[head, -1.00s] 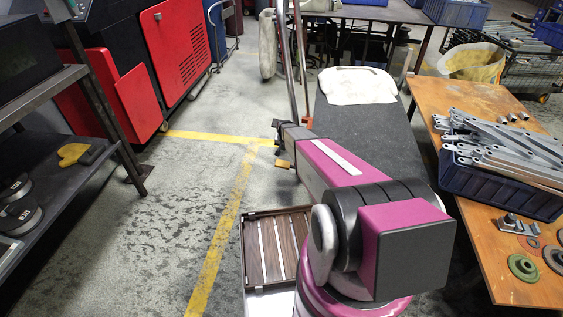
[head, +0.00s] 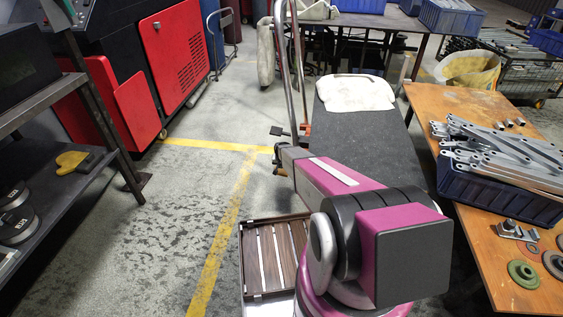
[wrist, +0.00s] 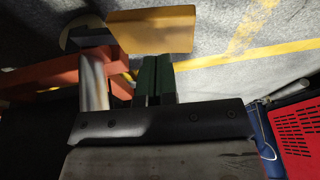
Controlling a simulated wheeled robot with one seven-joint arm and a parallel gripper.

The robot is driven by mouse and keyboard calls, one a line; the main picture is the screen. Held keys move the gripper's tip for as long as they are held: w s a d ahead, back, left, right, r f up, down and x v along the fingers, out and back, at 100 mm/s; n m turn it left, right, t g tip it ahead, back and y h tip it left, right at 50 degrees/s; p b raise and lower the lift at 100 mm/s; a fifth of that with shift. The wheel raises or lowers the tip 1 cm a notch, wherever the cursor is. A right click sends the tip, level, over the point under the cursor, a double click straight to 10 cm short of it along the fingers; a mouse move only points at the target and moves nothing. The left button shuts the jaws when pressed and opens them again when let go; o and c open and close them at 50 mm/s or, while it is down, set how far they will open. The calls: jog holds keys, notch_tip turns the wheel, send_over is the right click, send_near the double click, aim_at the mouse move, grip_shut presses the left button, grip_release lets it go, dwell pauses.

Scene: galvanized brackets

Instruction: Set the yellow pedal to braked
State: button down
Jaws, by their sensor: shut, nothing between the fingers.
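The yellow pedal (wrist: 150,30) is a flat plate at the top middle of the wrist view, beside an orange-red frame (wrist: 45,78). My gripper (wrist: 156,60) shows as two dark green fingers side by side, shut and empty. Their tips lie just below the pedal's lower edge in the picture; I cannot tell whether they touch it. In the head view my arm reaches along the left side of the trolley with a dark grey bed (head: 365,140). The gripper's end and the pedal are mostly hidden there behind my arm.
An orange table (head: 480,250) with a blue crate (head: 480,187) of brackets stands close on the right. A dark shelf (head: 70,190) is at left. Floor with a yellow line (head: 222,235) is open between.

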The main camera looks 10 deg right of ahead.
jog(key=shift+a+f, duration=0.25)
jog(key=shift+f, duration=0.9)
